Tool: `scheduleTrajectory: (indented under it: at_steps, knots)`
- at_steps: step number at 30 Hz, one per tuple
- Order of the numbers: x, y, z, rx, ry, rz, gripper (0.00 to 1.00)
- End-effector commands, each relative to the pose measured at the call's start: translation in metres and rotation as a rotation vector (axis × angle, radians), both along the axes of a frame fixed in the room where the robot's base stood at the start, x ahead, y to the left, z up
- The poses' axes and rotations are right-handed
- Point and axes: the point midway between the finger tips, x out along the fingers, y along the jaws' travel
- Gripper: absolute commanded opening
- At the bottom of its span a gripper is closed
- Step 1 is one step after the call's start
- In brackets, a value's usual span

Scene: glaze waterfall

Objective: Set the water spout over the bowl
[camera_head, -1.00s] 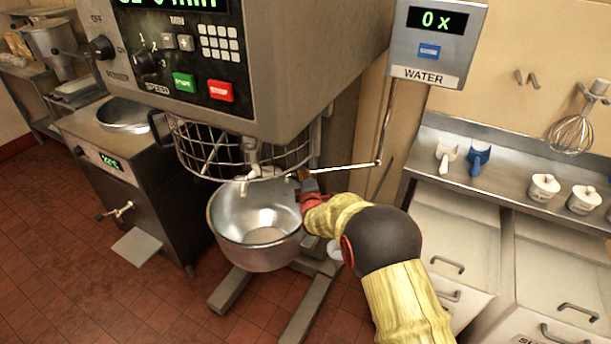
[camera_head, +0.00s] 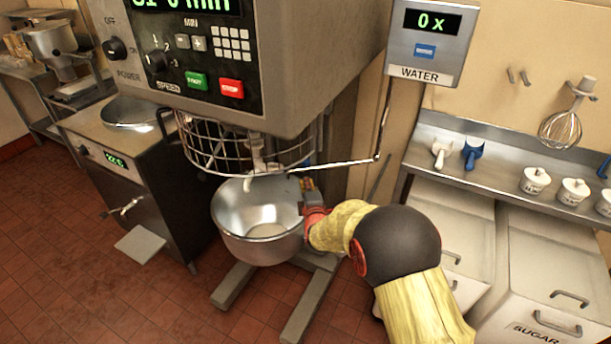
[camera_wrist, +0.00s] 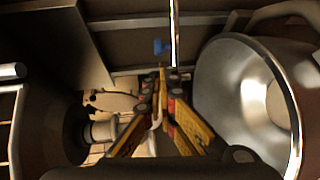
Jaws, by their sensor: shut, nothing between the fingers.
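The water spout (camera_head: 340,162) is a thin metal pipe that hangs from the WATER box and bends left. Its horizontal part reaches over the right side of the bowl, with its tip near the mixer's shaft above the bowl. The steel bowl (camera_head: 258,250) stands below the wire guard of the mixer. My gripper (camera_head: 308,183) is at the bowl's right rim, just below the spout and apart from it. In the wrist view, my gripper (camera_wrist: 160,85) has its fingertips together and empty, the bowl (camera_wrist: 235,85) is at right, and a bright pipe (camera_wrist: 174,35) is ahead.
The mixer (camera_head: 290,60) overhangs the bowl, with a wire guard (camera_head: 205,147) beneath. A WATER box (camera_head: 432,42) is on the wall. At right are a steel shelf (camera_head: 500,165) with scoops and pots, and white bins (camera_head: 500,250). Open floor lies at front left.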

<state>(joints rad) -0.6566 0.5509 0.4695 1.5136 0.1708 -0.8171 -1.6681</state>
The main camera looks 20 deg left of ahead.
Motion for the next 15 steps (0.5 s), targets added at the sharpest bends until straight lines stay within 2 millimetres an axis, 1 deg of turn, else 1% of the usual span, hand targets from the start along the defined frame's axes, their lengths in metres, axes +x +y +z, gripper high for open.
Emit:
scheduleTrajectory:
  at_steps: [1,3,6,9,15]
  knots:
    - [-0.009,-0.004,0.003,-0.001,0.002,0.000,0.00]
    - [-0.018,-0.008,0.004,-0.001,0.003,0.001,0.00]
    - [-0.029,-0.012,0.005,-0.001,0.002,0.001,0.00]
    - [-0.035,-0.015,0.005,-0.001,0.002,0.001,0.00]
    - [-0.037,-0.017,0.004,0.009,0.008,-0.002,0.00]
